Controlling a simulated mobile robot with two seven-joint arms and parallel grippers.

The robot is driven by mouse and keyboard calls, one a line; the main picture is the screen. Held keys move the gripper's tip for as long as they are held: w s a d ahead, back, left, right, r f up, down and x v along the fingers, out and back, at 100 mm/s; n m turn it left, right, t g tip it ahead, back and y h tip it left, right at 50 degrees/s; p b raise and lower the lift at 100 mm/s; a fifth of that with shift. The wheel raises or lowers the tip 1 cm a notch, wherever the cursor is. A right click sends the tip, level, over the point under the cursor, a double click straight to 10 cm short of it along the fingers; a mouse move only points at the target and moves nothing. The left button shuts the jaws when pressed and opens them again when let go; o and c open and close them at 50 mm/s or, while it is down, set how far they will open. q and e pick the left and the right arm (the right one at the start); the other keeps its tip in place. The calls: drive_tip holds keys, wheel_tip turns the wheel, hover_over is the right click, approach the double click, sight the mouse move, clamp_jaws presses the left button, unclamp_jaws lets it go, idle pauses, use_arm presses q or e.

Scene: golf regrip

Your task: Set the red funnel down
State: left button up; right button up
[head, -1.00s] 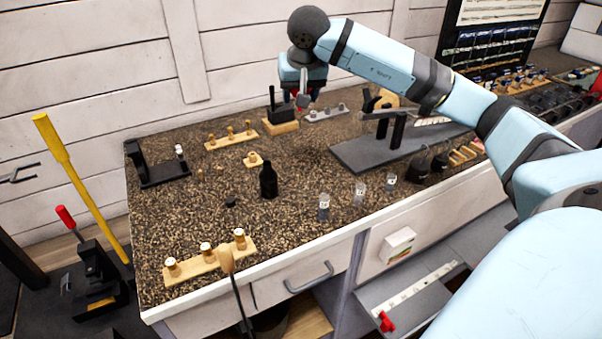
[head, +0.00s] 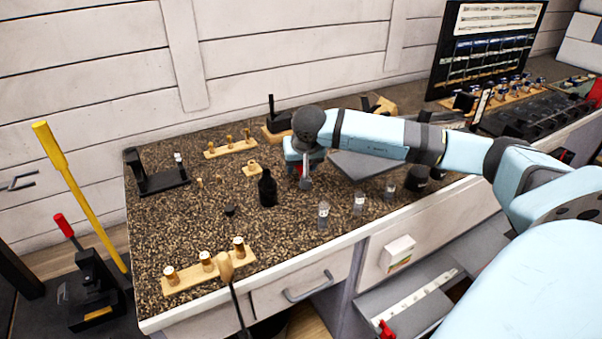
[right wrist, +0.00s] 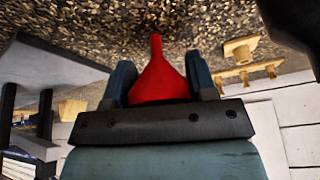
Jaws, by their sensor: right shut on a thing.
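The red funnel (right wrist: 160,77) sits between the two fingers of my right gripper (right wrist: 160,85) in the right wrist view, its narrow spout pointing away from the gripper toward the speckled bench top. My right gripper is shut on it. In the head view the right gripper (head: 304,180) is low over the bench (head: 190,225), just right of a dark bottle (head: 267,188). Only a small red bit of the funnel shows there, mostly hidden by the gripper. I cannot tell whether the spout touches the bench. My left gripper is not in view.
Several small glass vials (head: 323,215) stand near the front edge. A grey plate (head: 362,165) lies right of the gripper. Wooden peg racks stand at the back (head: 230,147) and front left (head: 208,270). A small black cap (head: 230,210) lies left of the bottle.

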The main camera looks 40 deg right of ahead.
sight(301, 173)
wheel_tip(301, 173, down, 3)
drive_tip(key=shift+r, duration=0.1)
drive_tip(key=shift+f, duration=0.25)
drive_tip(key=o, duration=1)
drive_tip(key=shift+c, duration=0.2)
